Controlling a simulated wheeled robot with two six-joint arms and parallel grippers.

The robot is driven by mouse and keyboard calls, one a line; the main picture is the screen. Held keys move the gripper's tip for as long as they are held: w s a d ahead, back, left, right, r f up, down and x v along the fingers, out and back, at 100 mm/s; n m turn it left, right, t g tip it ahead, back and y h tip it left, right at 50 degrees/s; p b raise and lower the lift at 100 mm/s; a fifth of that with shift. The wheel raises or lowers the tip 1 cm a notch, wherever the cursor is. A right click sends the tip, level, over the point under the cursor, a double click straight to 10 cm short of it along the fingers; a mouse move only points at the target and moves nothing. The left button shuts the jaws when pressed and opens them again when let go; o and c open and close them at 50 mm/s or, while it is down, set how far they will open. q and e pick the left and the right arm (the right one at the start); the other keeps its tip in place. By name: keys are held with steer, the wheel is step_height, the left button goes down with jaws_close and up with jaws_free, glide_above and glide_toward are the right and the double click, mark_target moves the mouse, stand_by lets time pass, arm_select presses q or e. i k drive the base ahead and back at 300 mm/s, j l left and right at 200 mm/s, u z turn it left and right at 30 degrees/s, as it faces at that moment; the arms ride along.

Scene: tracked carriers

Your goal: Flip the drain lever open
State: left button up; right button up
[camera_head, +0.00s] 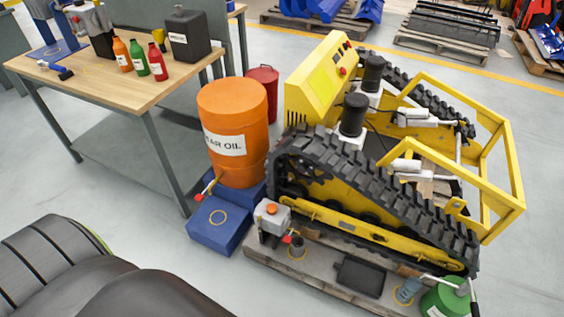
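A small red lever (207,187) shows low on the left side of the orange oil drum (232,105), above a blue block (217,222). Another small red handle (288,239) is on the low side of a grey box with an orange cap (271,216), beside the tracked carrier (370,190). I cannot tell for sure which of the two is the drain lever, or whether either is open or shut. Neither of my grippers is in view.
The carrier stands on a wooden pallet (262,256), with a black tray (360,276) and a green can (446,300) at its near edge. A workbench (100,95) with bottles stands at left. Clear floor (130,225) lies before the blue block.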

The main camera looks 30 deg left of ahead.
mark_target(287, 239)
steer(key=u, duration=0.85)
